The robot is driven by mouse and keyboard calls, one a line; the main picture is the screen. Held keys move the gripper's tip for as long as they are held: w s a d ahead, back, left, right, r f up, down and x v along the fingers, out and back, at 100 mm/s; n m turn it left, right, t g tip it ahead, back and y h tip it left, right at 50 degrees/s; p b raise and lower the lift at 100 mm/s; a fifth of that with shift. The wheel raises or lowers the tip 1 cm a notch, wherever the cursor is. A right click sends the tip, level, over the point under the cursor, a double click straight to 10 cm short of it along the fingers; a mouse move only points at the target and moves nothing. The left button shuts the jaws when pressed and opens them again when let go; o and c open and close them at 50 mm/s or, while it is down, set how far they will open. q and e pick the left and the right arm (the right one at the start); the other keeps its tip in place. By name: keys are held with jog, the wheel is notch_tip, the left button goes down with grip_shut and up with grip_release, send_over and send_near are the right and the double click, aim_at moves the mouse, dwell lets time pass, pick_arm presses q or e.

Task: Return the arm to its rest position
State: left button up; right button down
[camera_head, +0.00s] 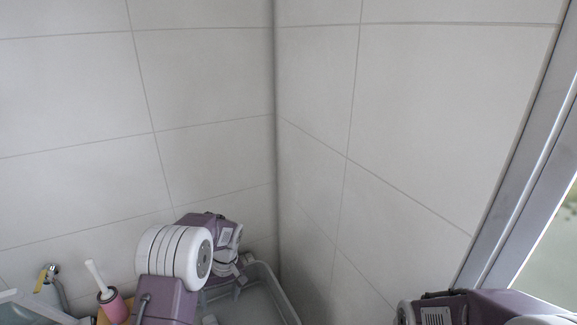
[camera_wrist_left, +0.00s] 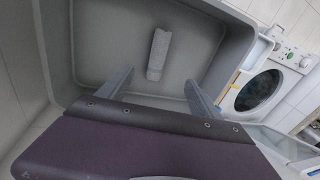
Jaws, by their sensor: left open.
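My left gripper (camera_wrist_left: 156,92) is open, with its two grey fingers apart and nothing between them. It points into a grey basin (camera_wrist_left: 232,62). A pale grey cylindrical object (camera_wrist_left: 158,54) lies on the basin floor, beyond the fingertips and apart from them. In the head view, my left arm (camera_head: 178,257) is at bottom centre, with its wrist over the left side of the grey basin (camera_head: 272,283). Part of my right arm (camera_head: 465,306) shows at the bottom right; its gripper is outside the frame.
Tiled walls (camera_head: 215,80) meet in a corner behind the basin. A pink object with a white handle (camera_head: 113,304) and a tap-like fitting (camera_head: 50,284) stand left of my arm. A metal window frame (camera_head: 525,165) is at right. The wrist view shows a washing machine (camera_wrist_left: 258,91).

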pick_arm(q)
jog(key=s+d+f+m+t+h+b, duration=0.1)
jog(key=s+d+f+m+b, duration=0.2)
jog(key=s, duration=0.6)
jog(key=s+d+f+m+t+h+b, duration=0.1)
jog(key=s+d+f+m+b, duration=0.2)
jog(key=s, duration=0.6)
jog(key=shift+m+b, duration=0.4)
jog(key=shift+b, duration=0.65)
pick_arm(e)
notch_tip(320, 180, down, 10)
pick_arm(q)
jog(key=shift+s+d, duration=0.1)
jog(key=shift+s, duration=0.05)
pick_arm(e)
jog(key=shift+s+f, duration=0.1)
jog(key=shift+a, duration=0.1)
